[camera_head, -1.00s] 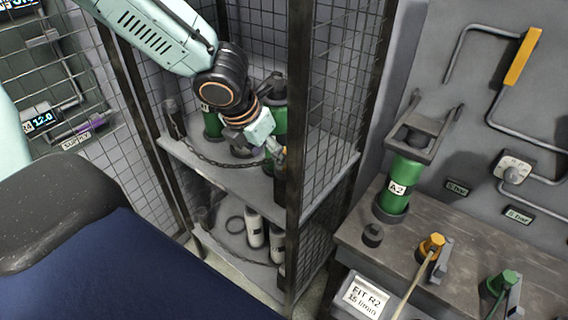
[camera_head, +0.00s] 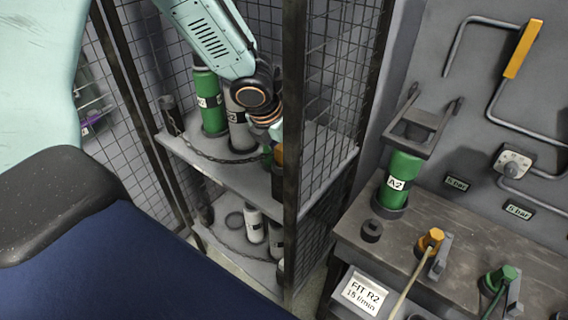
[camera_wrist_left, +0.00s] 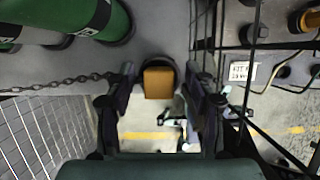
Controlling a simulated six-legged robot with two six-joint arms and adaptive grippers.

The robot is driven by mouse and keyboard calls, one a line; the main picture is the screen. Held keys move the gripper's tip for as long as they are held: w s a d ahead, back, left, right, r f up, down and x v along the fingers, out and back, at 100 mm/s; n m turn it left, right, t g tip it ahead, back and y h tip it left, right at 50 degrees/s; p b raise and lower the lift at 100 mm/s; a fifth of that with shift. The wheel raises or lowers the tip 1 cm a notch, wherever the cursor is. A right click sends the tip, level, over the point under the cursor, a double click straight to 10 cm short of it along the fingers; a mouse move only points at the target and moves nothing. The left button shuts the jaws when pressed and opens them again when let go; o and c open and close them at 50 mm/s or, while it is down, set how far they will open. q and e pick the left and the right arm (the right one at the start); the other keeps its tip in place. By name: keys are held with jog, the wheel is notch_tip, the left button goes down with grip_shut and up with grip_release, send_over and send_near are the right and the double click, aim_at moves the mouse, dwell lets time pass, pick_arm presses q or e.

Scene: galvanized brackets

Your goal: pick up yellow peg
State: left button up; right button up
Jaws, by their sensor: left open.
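The yellow peg (camera_wrist_left: 158,83) is an orange-yellow block seen end-on in the left wrist view, at a dark round holder on the cage shelf's edge. My left gripper (camera_wrist_left: 158,92) is open, with one dark finger on each side of the peg and gaps between. I cannot tell how deep the peg sits between the fingers. In the head view the post hides most of this gripper. My right gripper is in neither view.
A green cylinder (camera_head: 208,101) and a grey one (camera_head: 238,122) stand on the shelf behind a chain (camera_head: 200,151). The cage post (camera_head: 294,160) and mesh are close to my left wrist. A workbench (camera_head: 385,240) with an orange-capped fitting (camera_head: 431,239) stands at right.

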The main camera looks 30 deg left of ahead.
pick_arm(q)
jog(key=shift+s+a, duration=0.1)
jog(key=shift+c, duration=0.3)
jog(key=shift+s, duration=0.15)
jog(key=shift+c, duration=1.4)
jog(key=shift+w, duration=0.25)
jog(key=c, duration=0.5)
jog(key=shift+s, duration=0.2)
grip_shut()
